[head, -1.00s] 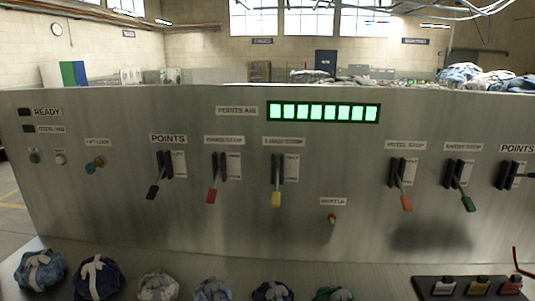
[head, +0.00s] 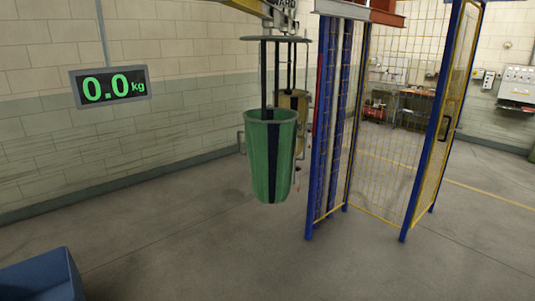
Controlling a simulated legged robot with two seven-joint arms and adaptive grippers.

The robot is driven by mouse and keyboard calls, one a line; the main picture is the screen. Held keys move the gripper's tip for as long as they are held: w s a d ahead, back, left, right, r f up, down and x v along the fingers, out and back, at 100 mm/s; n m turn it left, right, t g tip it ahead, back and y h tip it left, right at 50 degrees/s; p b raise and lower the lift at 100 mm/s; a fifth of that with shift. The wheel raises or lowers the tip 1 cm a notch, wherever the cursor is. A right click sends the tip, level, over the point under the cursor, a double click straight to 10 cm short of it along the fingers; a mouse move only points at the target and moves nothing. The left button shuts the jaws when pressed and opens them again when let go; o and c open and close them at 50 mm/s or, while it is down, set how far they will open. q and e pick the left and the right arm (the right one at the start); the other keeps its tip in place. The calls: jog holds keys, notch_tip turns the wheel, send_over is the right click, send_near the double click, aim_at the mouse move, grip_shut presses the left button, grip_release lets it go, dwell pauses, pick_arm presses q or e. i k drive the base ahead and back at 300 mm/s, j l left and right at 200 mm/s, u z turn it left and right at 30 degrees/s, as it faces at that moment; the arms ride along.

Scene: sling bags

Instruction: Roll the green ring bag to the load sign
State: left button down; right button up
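A green bag (head: 270,160) with a dark vertical stripe hangs by dark straps from a grey ring or plate (head: 275,39) under an overhead rail, in the middle of the head view. It hangs clear of the floor. A metal handle shows on its left side. A tan bag (head: 293,103) hangs behind it, partly hidden. Neither of my grippers is in view.
A blue mesh cage (head: 333,120) with a yellow-edged door (head: 438,115) stands right of the bags. A display (head: 110,85) on the left wall reads 0.0 kg. A blue box (head: 42,278) is at the lower left. The floor (head: 220,255) in front is clear.

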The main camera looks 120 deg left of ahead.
aim_at(270, 133)
jog(key=j+u, duration=0.1)
jog(key=u, duration=0.9)
jog(key=i+j+u, duration=0.1)
jog(key=u, duration=0.85)
jog(key=i+u, duration=0.1)
jog(key=u, duration=0.4)
jog(key=i+u, duration=0.25)
jog(key=u, duration=0.15)
jog(key=i+l+u, duration=0.1)
jog(key=u, duration=0.3)
jog(key=i+l+u, duration=0.15)
jog(key=i+u, duration=0.3)
jog(key=l+u, duration=0.25)
jog(key=u, duration=0.15)
jog(key=i+l, duration=0.25)
jog(key=l, duration=0.15)
jog(key=i+l+u, duration=0.1)
jog(key=i+l, duration=0.15)
jog(key=l, duration=0.15)
jog(key=i+l, duration=0.2)
jog(key=l, duration=0.2)
jog(key=i+l+u, duration=0.1)
jog(key=u, duration=0.4)
jog(key=i+l+u, duration=0.15)
jog(key=u, duration=0.3)
jog(key=i, duration=0.05)
